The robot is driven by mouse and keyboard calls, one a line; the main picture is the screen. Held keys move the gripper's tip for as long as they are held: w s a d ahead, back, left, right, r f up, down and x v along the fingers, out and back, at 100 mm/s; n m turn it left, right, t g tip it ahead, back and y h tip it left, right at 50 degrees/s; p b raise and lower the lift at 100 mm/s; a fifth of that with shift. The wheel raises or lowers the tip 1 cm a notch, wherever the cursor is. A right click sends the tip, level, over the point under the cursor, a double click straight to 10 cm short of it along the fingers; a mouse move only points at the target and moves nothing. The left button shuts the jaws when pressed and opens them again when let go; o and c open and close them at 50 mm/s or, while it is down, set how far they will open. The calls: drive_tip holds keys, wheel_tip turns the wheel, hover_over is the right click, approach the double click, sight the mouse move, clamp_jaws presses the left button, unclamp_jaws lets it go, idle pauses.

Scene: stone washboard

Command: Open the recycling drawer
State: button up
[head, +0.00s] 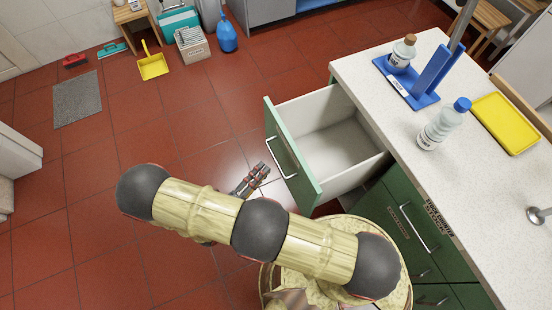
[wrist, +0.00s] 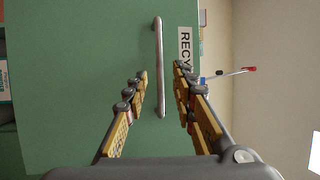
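The recycling drawer (head: 291,160) has a green front and is pulled well out from the counter; its pale inside looks empty. Its metal bar handle (head: 281,158) faces my gripper (head: 256,176), which is just left of it in the head view. In the wrist view the green front (wrist: 80,90) fills the left and middle, with a label reading "RECY" (wrist: 185,47). The handle (wrist: 158,60) appears between the two spread fingers of my gripper (wrist: 160,73). The fingers are apart and do not close on the handle. Contact cannot be told.
More green drawers (head: 405,225) lie below the white countertop (head: 475,175), which holds a clear bottle (head: 440,125), a yellow tray (head: 505,124) and a blue stand (head: 430,75). A yellow dustpan (head: 152,66) and blue jug (head: 227,38) are far off.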

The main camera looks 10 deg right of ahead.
sight(275, 159)
drive_tip(key=b+x, duration=0.1)
drive_tip(key=x, duration=0.5)
drive_tip(key=shift+w+d, duration=0.2)
drive_tip(key=shift+d, duration=0.1)
drive_tip(key=shift+c, duration=1)
clamp_jaws()
